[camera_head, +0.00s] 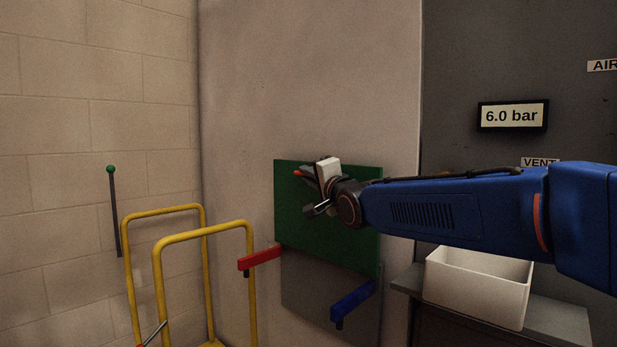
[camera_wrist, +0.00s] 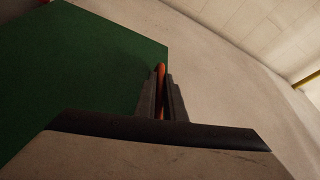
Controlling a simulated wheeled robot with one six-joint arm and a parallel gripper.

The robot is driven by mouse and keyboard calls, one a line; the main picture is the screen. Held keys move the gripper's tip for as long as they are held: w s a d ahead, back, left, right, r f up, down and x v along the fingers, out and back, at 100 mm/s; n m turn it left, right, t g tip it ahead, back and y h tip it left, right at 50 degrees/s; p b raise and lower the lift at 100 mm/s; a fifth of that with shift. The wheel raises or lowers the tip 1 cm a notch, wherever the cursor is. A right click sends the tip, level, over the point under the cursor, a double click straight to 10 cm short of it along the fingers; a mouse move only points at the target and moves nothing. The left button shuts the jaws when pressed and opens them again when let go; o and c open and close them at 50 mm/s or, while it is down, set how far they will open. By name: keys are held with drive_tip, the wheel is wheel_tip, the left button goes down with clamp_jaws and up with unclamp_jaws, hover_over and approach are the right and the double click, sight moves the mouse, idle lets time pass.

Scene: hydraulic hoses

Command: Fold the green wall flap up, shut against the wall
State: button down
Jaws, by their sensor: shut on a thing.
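The green flap (camera_head: 335,235) is a flat panel at the pale wall. It looks close to upright, but I cannot tell whether it lies flush. Its green face also shows in the wrist view (camera_wrist: 85,75), with the pale wall past its edge. My gripper (camera_head: 305,188) is at the flap's upper left part, partly hiding it. In the wrist view my gripper (camera_wrist: 161,95) is shut on a thin orange-red piece (camera_wrist: 161,76) near the flap's edge. How that piece joins the flap is hidden.
A red bracket (camera_head: 260,258) and a blue bracket (camera_head: 352,300) stick out below the flap, over a grey panel (camera_head: 315,290). Yellow rails (camera_head: 205,235) and a green-knobbed rod (camera_head: 114,210) stand left. A white bin (camera_head: 475,295) sits on a grey shelf (camera_head: 560,322) right.

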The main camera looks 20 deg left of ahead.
drive_tip(key=shift+w+d+r, duration=0.1)
drive_tip(key=shift+w+r, duration=0.05)
drive_tip(key=c, duration=1.9)
unclamp_jaws()
drive_tip(key=shift+w, duration=0.1)
drive_tip(key=shift+o, duration=0.3)
drive_tip(key=shift+f, duration=0.2)
drive_tip(key=v, duration=1.7)
drive_tip(key=shift+s, duration=0.25)
drive_tip(key=shift+d, duration=0.1)
